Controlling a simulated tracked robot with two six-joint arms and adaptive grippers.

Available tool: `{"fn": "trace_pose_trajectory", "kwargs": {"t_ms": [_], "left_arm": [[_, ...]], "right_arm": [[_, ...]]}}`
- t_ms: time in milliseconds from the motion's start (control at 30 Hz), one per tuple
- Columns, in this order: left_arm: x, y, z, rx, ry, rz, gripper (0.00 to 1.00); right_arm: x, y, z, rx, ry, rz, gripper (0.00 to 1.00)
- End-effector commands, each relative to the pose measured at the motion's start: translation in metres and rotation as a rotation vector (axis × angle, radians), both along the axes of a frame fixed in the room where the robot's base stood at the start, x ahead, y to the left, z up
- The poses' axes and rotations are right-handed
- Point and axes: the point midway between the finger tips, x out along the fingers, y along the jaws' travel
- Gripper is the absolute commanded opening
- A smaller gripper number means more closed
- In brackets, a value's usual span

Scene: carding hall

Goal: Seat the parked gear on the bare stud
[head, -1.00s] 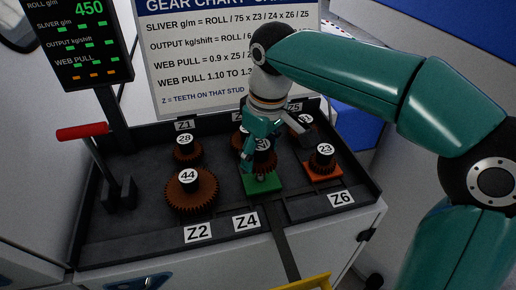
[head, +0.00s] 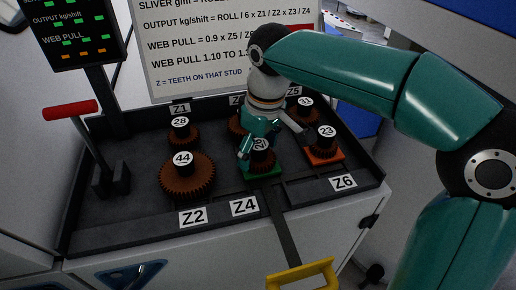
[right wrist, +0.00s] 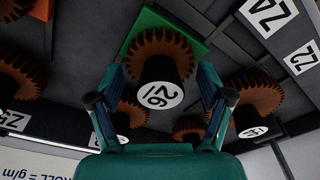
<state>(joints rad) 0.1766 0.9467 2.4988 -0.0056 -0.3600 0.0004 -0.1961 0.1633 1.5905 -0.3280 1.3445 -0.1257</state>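The gear (head: 262,160), dark brown with a black hub and a white number disc that seems to read 26, sits low over the green square (head: 265,176) behind the Z4 label. My right gripper (head: 258,152) reaches down over it from behind. The stud under the gear is hidden. No bare stud shows elsewhere. My left gripper is out of view.
Gears 28 (head: 181,134), 44 (head: 187,178), 31 (head: 306,110) and 23 (head: 325,147) stand around it; another is partly behind my gripper. A red-handled lever (head: 71,110) rises at the left. A yellow handle (head: 302,274) juts out in front. The tray has a raised rim.

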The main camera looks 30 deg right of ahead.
Motion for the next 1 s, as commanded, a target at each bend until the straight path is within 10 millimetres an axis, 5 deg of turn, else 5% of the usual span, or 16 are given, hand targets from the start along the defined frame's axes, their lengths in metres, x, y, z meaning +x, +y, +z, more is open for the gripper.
{"fn": "trace_pose_trajectory", "kwargs": {"t_ms": [533, 1000], "left_arm": [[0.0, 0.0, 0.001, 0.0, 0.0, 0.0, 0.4], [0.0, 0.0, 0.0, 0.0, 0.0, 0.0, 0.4]], "right_arm": [[0.0, 0.001, 0.008, 0.0, -0.001, 0.001, 0.96], [-0.009, -0.003, 0.092, 0.001, -0.004, 0.001, 0.96]]}}
